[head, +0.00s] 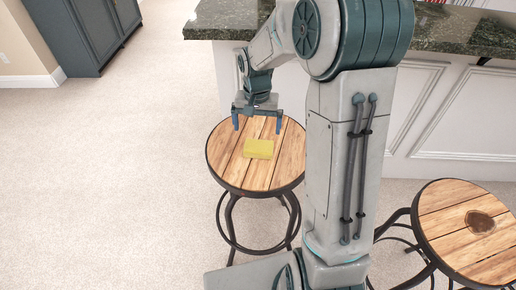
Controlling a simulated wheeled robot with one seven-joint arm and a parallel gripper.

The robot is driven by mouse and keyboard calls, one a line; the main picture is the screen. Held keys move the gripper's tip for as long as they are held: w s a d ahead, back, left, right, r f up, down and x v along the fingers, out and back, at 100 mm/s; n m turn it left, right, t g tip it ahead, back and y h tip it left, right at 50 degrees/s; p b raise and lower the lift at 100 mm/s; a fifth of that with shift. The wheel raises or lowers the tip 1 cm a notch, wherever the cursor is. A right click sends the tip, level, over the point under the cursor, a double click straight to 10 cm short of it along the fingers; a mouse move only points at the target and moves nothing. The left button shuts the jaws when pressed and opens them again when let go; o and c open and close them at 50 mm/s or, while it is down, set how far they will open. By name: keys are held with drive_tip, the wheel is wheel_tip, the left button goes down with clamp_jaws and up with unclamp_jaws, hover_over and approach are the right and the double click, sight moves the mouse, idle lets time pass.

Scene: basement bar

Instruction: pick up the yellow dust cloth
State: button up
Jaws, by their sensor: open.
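The yellow dust cloth (259,149) lies flat on the wooden seat of a round stool (228,168), near the middle of the seat. It looks like a small folded rectangle. My gripper (257,128) is open, with its two blue fingers pointing down and spread apart. In the picture it is just above the cloth, on the cloth's far side, and it holds nothing. I cannot tell how high the fingertips are over the seat.
A second wooden stool (451,196) with a dark round patch on its seat stands at the lower right. A bar counter (467,36) with white panelling runs behind. A dark cabinet (84,32) stands at the upper left. The carpet (100,180) on the left is clear.

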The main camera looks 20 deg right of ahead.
sight(259, 146)
drive_tip(key=f, duration=0.9)
drive_tip(key=shift+d+f, duration=0.1)
drive_tip(key=shift+d, duration=0.15)
drive_tip(key=shift+c, duration=0.3)
drive_tip(key=c, duration=0.7)
